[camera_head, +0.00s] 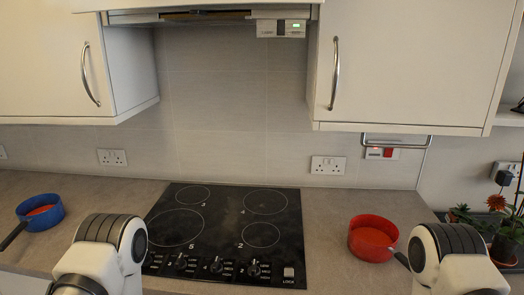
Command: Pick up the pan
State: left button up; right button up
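A red pan (372,238) stands on the counter to the right of the hob, with part of its dark handle showing beside my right arm. A blue pan (40,211) with a red inside stands on the counter at the far left, its dark handle pointing to the lower left. My two arms come in from the bottom, the left one left of the hob and the right one just right of the red pan. Only arm links show. Neither gripper is visible.
A black hob (225,233) with several rings and knobs lies between the pans. Wall cabinets (410,62) hang above at both sides. A potted plant (507,240) stands at the right edge. The counter (325,215) between hob and red pan is clear.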

aim_at(30, 225)
jog(key=u, duration=1.55)
